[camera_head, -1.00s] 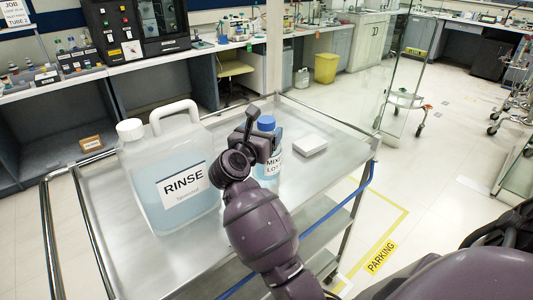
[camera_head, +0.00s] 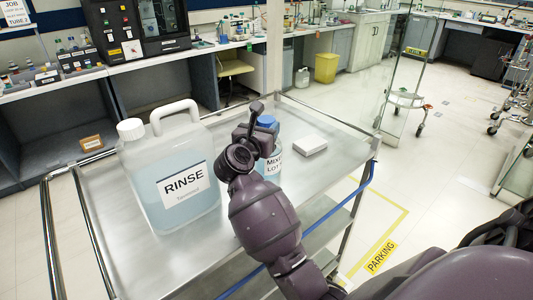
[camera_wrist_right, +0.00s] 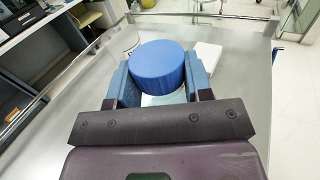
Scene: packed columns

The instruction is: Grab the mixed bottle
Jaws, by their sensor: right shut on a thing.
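The mixed bottle (camera_head: 273,166) is clear with a blue cap and a white label reading "MIX… LOT". It stands upright on the metal cart (camera_head: 335,165), partly hidden behind my right gripper (camera_head: 263,139). In the right wrist view its blue cap (camera_wrist_right: 160,67) sits between the two blue fingers of my right gripper (camera_wrist_right: 160,80). The fingers are shut on the bottle from both sides. Whether its base is off the cart cannot be told. My left gripper is not in view.
A large "RINSE" jug (camera_head: 165,175) stands on the cart just left of my right gripper. A small white box (camera_head: 310,145) lies to the right of the bottle. The cart has raised rails (camera_head: 90,225). Its right part is mostly clear.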

